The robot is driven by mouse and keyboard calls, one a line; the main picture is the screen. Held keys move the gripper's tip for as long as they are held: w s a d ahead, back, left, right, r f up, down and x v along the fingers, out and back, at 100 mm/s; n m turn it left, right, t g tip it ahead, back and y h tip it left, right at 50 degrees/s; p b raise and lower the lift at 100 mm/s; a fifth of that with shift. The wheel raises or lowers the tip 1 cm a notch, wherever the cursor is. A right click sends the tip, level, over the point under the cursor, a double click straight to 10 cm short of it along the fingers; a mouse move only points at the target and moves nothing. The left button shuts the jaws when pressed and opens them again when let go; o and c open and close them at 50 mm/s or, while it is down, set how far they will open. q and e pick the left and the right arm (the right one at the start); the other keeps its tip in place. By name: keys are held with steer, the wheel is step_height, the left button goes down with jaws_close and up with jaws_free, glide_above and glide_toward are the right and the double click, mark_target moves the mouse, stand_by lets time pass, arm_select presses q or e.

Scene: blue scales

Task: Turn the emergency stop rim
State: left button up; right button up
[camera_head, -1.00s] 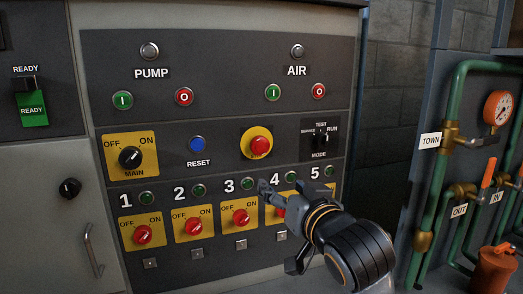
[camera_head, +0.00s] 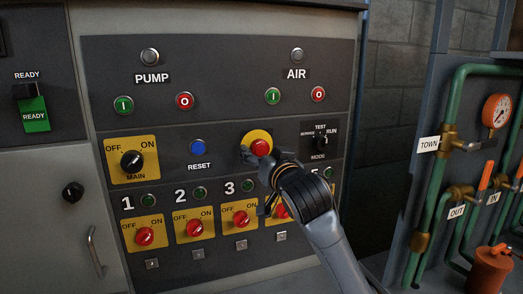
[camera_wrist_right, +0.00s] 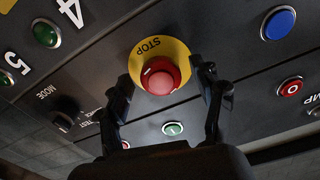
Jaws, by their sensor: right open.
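The emergency stop is a red mushroom button (camera_head: 261,147) on a round yellow plate (camera_head: 257,134), in the middle of the grey control panel. In the right wrist view the red button (camera_wrist_right: 160,76) and its yellow plate (camera_wrist_right: 146,50), marked STOP, lie ahead between the fingers. My right gripper (camera_head: 262,157) is at the lower edge of the button in the head view, partly covering the plate. In the wrist view the right gripper (camera_wrist_right: 164,82) is open, one finger to each side of the button. I cannot tell whether it touches. My left gripper is not in view.
A blue RESET button (camera_head: 197,147) is to the left and a MODE knob (camera_head: 320,143) to the right. Red rotary switches (camera_head: 194,228) on yellow plates line the row below, partly hidden by my right arm. Green pipes (camera_head: 437,160) stand at the far right.

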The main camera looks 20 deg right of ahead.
steer(key=shift+w, duration=0.3)
steer(key=c, duration=1.2)
steer(key=shift+o, duration=0.2)
